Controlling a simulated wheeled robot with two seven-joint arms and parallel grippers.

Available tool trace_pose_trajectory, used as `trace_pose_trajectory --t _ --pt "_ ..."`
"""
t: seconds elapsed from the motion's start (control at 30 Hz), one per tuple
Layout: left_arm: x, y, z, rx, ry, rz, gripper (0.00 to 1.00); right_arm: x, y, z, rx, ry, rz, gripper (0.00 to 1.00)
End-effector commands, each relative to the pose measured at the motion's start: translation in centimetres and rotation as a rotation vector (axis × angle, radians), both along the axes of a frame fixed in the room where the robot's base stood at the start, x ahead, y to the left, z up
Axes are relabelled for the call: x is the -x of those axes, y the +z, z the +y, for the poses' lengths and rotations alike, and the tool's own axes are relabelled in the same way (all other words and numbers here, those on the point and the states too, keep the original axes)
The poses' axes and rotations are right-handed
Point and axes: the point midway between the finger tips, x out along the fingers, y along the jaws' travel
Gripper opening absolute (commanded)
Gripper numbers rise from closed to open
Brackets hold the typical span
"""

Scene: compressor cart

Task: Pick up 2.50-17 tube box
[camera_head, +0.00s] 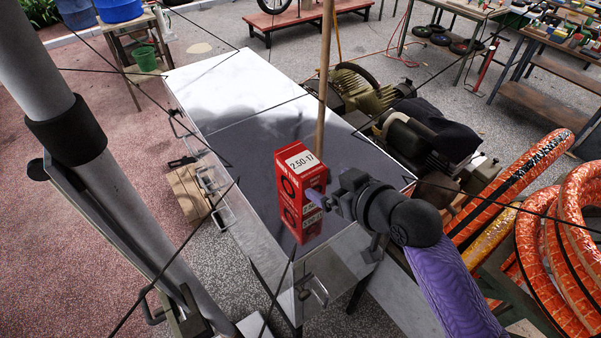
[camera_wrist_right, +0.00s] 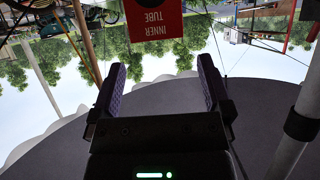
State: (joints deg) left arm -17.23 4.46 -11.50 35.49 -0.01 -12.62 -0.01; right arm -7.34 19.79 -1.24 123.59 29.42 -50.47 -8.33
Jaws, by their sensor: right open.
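The red 2.50-17 tube box (camera_head: 290,187) stands upright near the front end of the shiny metal cart top (camera_head: 215,92). Its white label with the size faces up, and the cart top mirrors it. My right gripper (camera_head: 318,198) is at the box's right side, with purple fingers pointing toward it. In the right wrist view the gripper (camera_wrist_right: 160,75) is open and empty. The box (camera_wrist_right: 153,20), marked INNER TUBE, shows upside down beyond the fingertips, cut off by the top edge. Contact cannot be told in the head view. My left gripper is out of view.
A wooden pole (camera_head: 323,95) rises behind the box. Compressor machinery (camera_head: 435,135) stands along the cart's right side. Orange-wrapped tyres (camera_head: 565,235) are at the lower right. A thick grey pole (camera_head: 75,140) crosses the left. The cart top's far half is clear.

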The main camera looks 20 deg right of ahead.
Motion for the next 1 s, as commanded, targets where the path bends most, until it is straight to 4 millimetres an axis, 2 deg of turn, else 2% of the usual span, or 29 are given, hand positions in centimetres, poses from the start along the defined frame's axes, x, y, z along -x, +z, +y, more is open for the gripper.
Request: trace_pose_trajectory --t 0.03,0.1,0.53,0.63,0.83,1.0 --pt "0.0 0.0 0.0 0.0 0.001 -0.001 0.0 -0.9 0.8 -0.2 -0.013 0.0 -0.039 1.0" --pt "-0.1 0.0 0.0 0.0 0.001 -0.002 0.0 -2.3 1.1 -0.1 -0.026 0.0 -0.066 1.0" --pt "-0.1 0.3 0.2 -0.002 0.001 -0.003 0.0 -8.6 -2.8 2.5 -0.026 0.0 -0.062 1.0" --pt "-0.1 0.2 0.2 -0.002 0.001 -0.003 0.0 -9.4 -3.2 2.8 -0.025 0.0 -0.062 1.0" --pt "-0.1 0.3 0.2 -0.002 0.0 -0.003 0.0 -9.4 -3.2 2.8 -0.024 0.0 -0.062 1.0" --pt "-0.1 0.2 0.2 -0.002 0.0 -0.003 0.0 -9.4 -3.2 2.8 -0.023 0.0 -0.062 0.64"
